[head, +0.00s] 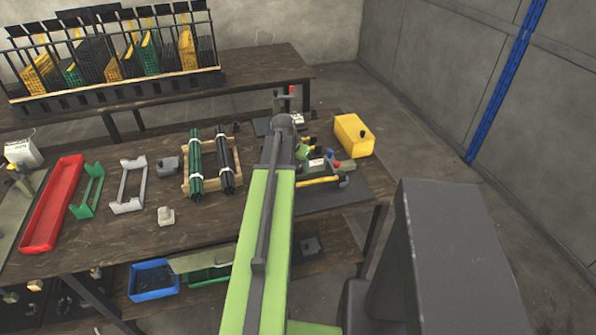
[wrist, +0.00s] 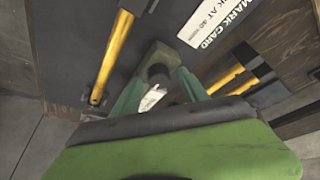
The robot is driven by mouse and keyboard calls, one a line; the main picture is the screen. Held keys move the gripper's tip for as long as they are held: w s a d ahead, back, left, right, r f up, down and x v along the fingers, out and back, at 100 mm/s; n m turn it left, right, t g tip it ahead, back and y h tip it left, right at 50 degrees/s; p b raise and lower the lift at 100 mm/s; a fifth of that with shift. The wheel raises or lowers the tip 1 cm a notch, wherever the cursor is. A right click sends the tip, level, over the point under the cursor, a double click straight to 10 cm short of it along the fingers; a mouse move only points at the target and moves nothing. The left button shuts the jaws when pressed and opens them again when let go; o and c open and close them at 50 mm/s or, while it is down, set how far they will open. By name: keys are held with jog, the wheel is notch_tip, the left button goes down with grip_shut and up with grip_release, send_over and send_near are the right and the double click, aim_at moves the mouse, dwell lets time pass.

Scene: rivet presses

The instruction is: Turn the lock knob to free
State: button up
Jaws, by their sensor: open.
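The press gear stands at the right end of the bench, partly hidden behind my green arm in the head view. The fingertips are hidden in the head view.
A yellow-handled hammer (head: 318,181) lies in front of the press, and its handle seems to show in the wrist view (wrist: 112,58). A yellow box (head: 353,136) stands behind right. A white mark card (wrist: 212,25) lies close by.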

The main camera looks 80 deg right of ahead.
jog(key=shift+r, duration=0.1)
jog(key=shift+c, duration=0.2)
grip_shut()
jog(key=shift+w+d, duration=0.1)
jog(key=shift+d, duration=0.1)
jog(key=shift+a, duration=0.15)
jog(key=shift+a+n+t, duration=0.1)
jog(key=shift+n+t, duration=0.2)
jog(key=shift+n, duration=0.4)
jog(key=n+t, duration=0.1)
jog(key=n, duration=0.1)
jog(key=n+t, duration=0.1)
jog(key=n, duration=0.3)
jog(key=shift+s+n+t, duration=0.35)
jog(key=shift+n+t, duration=0.05)
jog(key=n, duration=0.2)
jog(key=n+t+y, duration=0.1)
jog(key=n, duration=0.2)
jog(key=shift+s+d+t, duration=0.1)
jog(key=shift+d+t, duration=0.1)
jog(key=shift+t, duration=0.1)
jog(key=shift+n+t+y, duration=0.4)
jog(key=shift+n+y, duration=0.5)
jog(key=shift+n, duration=1.5)
